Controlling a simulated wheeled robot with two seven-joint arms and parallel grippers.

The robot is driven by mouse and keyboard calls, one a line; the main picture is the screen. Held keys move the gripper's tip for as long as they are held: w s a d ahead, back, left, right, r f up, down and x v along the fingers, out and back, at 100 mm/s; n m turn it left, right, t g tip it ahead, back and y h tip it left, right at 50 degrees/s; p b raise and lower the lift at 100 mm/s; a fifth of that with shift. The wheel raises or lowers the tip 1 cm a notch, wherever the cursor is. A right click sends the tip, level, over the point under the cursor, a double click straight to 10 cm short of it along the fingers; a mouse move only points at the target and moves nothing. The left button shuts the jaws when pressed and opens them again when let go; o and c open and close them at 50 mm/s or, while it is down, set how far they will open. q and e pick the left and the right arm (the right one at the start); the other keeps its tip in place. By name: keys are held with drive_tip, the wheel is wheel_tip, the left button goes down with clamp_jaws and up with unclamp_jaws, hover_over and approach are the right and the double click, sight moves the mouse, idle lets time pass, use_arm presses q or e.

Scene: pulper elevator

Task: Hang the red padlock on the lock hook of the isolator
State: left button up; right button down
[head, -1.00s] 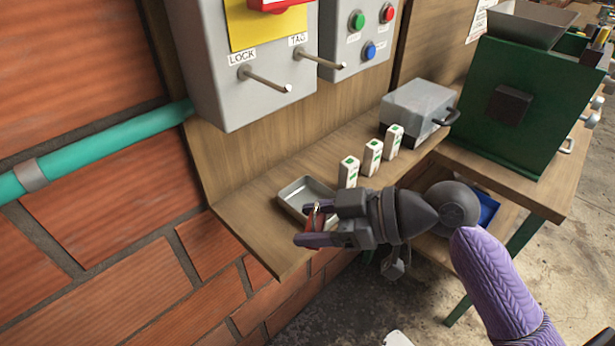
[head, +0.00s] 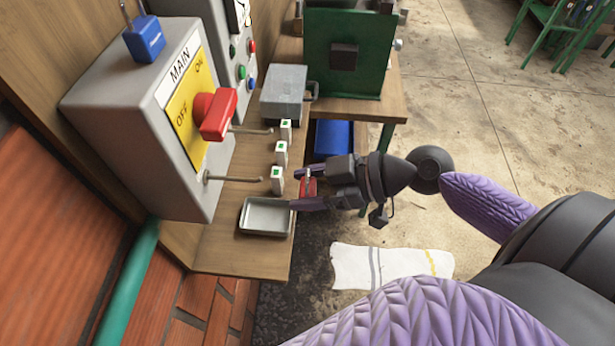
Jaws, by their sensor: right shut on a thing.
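The red padlock (head: 309,188) is between the fingers of my right gripper (head: 309,187), which is shut on it. Its metal shackle shows at the far side of the red body. The gripper is at the shelf's right edge, beside the small tray. The grey isolator box (head: 140,135) on the left has a yellow plate and a red handle (head: 219,112). Two metal hooks stick out from its lower front; the nearer one, the lock hook (head: 235,179), is left of the gripper and apart from the padlock. The hook labels are hidden from here. My left gripper is not in view.
The wooden shelf (head: 215,258) holds a metal tray (head: 265,217), three small white boxes (head: 278,180) and a grey case (head: 284,93). A blue padlock (head: 144,39) sits atop the isolator. A green machine (head: 345,50) stands behind. A cloth (head: 385,267) lies on the floor.

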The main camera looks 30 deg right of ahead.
sight(257, 182)
drive_tip(key=shift+w+a+f+p, duration=0.1)
drive_tip(key=shift+w+a+p, duration=0.55)
drive_tip(key=shift+a, duration=0.35)
drive_tip(key=shift+w+a+f+p, duration=0.1)
drive_tip(key=shift+w+a+p, duration=0.35)
drive_tip(key=shift+w+a, duration=0.45)
drive_tip(key=shift+w+a+p, duration=0.5)
drive_tip(key=shift+a+p, duration=0.05)
drive_tip(key=shift+a, duration=0.6)
drive_tip(key=shift+w+a+f+b, duration=0.35)
drive_tip(key=shift+a+f+b, duration=0.15)
drive_tip(key=shift+f+b, duration=0.15)
unclamp_jaws()
